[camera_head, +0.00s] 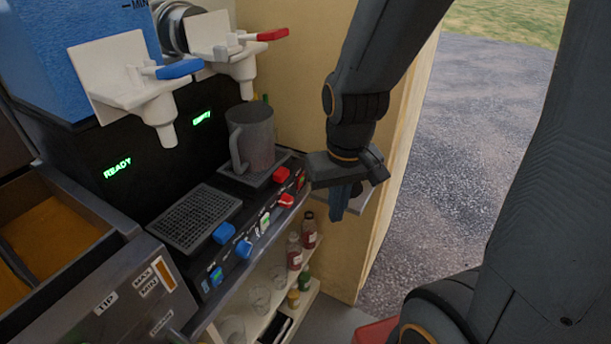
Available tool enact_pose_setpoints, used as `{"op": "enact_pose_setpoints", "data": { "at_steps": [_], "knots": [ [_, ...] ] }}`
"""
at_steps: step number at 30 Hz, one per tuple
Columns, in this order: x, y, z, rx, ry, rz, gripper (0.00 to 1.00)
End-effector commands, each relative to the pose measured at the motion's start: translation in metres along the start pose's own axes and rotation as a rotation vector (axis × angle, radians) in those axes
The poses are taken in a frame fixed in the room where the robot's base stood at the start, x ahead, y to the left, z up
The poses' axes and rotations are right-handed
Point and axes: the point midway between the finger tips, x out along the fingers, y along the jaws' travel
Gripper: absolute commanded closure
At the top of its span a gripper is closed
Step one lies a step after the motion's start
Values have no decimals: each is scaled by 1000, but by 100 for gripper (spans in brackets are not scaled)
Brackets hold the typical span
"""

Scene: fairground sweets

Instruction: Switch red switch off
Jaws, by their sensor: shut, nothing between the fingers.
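The red switch (300,179) is small and sits at the far right end of the dark machine's sloped front panel, close to other red controls. Its on or off position is too small to tell. My gripper (338,208) is just to the right of that panel end in the picture. It points down and its fingers are together with nothing between them. It appears apart from the switch.
A red knob (287,200) and a red block (282,174) are near the switch. Blue controls (243,249) sit further left. A grey mug (252,138) stands under the red-handled tap (272,34). Bottles (294,252) and glasses are on shelves below.

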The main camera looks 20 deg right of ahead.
Motion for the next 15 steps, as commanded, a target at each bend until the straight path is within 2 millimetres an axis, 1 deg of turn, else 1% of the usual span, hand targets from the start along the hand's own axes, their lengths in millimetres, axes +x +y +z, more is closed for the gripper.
{"op": "enact_pose_setpoints", "data": {
  "at_steps": [5, 8, 11, 14, 15],
  "knots": [
    [0, 0, -1, 24, 1, -2, 100],
    [-1, 3, -7, 139, 1, -14, 100],
    [-2, 6, -19, 378, -1, -39, 100],
    [-5, 11, -35, 716, -12, -78, 100],
    [-6, 14, -43, 865, -18, -96, 100]
  ]
}}
